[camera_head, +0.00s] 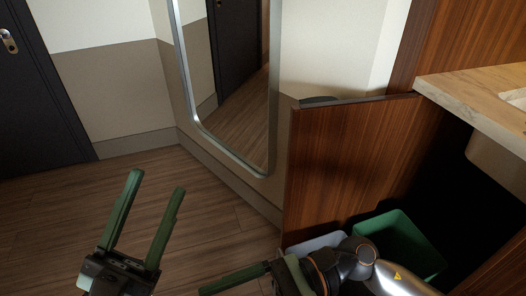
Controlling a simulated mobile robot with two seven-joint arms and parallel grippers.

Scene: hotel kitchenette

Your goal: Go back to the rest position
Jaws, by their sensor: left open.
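My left gripper (158,181) is at the lower left of the head view. Its two green fingers point up and stand apart, with nothing between them; the wood floor shows behind. My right gripper (236,279) is at the bottom centre, at the end of my silver and black arm coming from the right. One green finger points left; the rest is cut off by the frame edge, so its opening is hidden. It is in front of the lower part of the open cabinet door.
A wooden cabinet door (345,155) stands open under the counter (480,95). A green bin (405,240) and a grey bin (318,243) are low by the cabinet, close to my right arm. A mirror (235,70) is on the wall. Floor (215,205) at the left is clear.

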